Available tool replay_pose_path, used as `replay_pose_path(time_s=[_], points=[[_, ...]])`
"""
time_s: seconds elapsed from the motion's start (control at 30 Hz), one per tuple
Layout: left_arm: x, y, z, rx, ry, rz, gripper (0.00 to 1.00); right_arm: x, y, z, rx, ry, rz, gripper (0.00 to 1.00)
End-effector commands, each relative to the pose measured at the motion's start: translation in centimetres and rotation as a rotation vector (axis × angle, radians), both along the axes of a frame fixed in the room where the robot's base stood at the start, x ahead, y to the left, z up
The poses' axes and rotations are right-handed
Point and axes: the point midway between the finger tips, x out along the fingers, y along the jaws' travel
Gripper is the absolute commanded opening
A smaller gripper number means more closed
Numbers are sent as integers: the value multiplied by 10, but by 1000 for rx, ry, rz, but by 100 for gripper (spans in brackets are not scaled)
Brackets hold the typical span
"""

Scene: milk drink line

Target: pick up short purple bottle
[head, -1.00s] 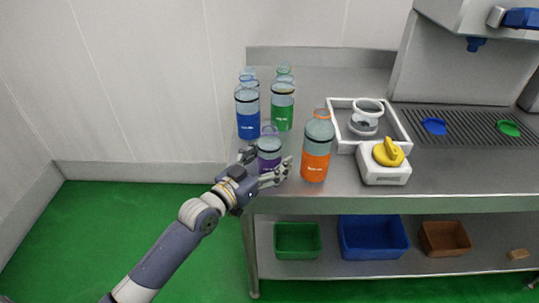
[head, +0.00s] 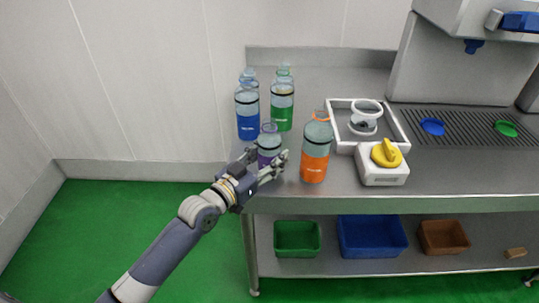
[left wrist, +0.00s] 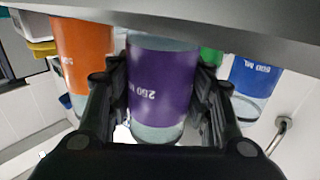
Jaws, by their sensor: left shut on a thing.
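The short purple bottle (head: 268,146) stands upright near the left front of the steel counter, its lower part partly hidden by my gripper. My left gripper (head: 267,169) is shut on it from the front. In the left wrist view the purple bottle (left wrist: 160,85) fills the space between the two black fingers (left wrist: 160,100), which touch its sides. The picture does not show clearly whether its base is off the counter. My right gripper is not in view.
An orange bottle (head: 315,155) stands close on the right. Blue (head: 247,122) and green (head: 282,112) bottles stand behind. Further right are a white tray (head: 406,133) and a white device with a yellow knob (head: 384,172). Coloured bins sit on the lower shelf (head: 330,264).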

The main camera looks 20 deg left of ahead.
Motion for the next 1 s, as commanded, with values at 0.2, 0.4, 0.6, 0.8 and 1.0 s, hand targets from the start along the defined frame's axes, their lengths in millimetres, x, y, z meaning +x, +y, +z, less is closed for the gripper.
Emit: replay_pose_path(time_s=[0.2, 0.4, 0.6, 0.8, 1.0], points=[[0, 0, 30, 1, 0, -1, 33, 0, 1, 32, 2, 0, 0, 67], [-46, 1, 30, 0, 6, -1, 33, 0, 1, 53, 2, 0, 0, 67], [-93, 3, 34, 1, 5, -1, 33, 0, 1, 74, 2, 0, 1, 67], [-130, 4, 36, 1, 4, -1, 33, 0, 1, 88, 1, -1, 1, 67], [-152, 5, 37, 0, 2, 0, 33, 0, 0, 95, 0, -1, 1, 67]])
